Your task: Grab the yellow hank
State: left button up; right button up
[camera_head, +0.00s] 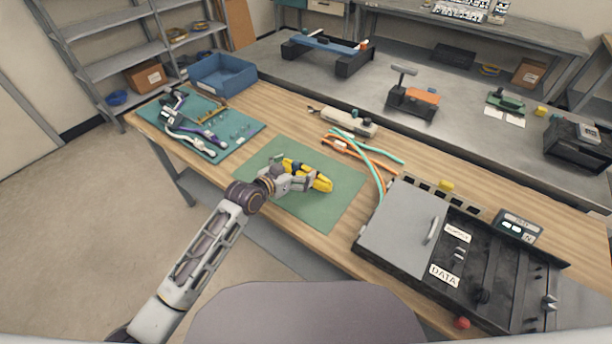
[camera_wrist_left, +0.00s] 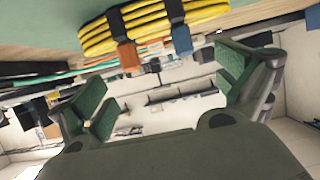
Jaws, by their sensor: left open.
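The yellow hank (camera_head: 322,181) lies on the green mat (camera_head: 338,208) in the middle of the wooden table. In the left wrist view the hank (camera_wrist_left: 150,28) shows as several stacked yellow strands with dark bands and an orange-brown tab, at the top of the picture. My left gripper (camera_head: 302,182) is at the hank in the head view and covers part of it. In the left wrist view my left gripper's green-padded fingers (camera_wrist_left: 165,95) are spread apart with nothing between them, and the hank is beyond them. My right gripper is not in view.
A black case with a grey lid (camera_head: 400,228) stands right of the mat. Teal and orange cables (camera_head: 370,158) lie behind the mat's right side. A teal mat (camera_head: 240,131) with tools is at the left, near a blue bin (camera_head: 222,78).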

aim_at(304, 174)
pick_arm(q)
jog(key=shift+x, duration=2.4)
jog(key=shift+f, duration=0.1)
jog(key=c, duration=1.6)
jog(key=shift+c, duration=0.2)
notch_tip(304, 174, up, 10)
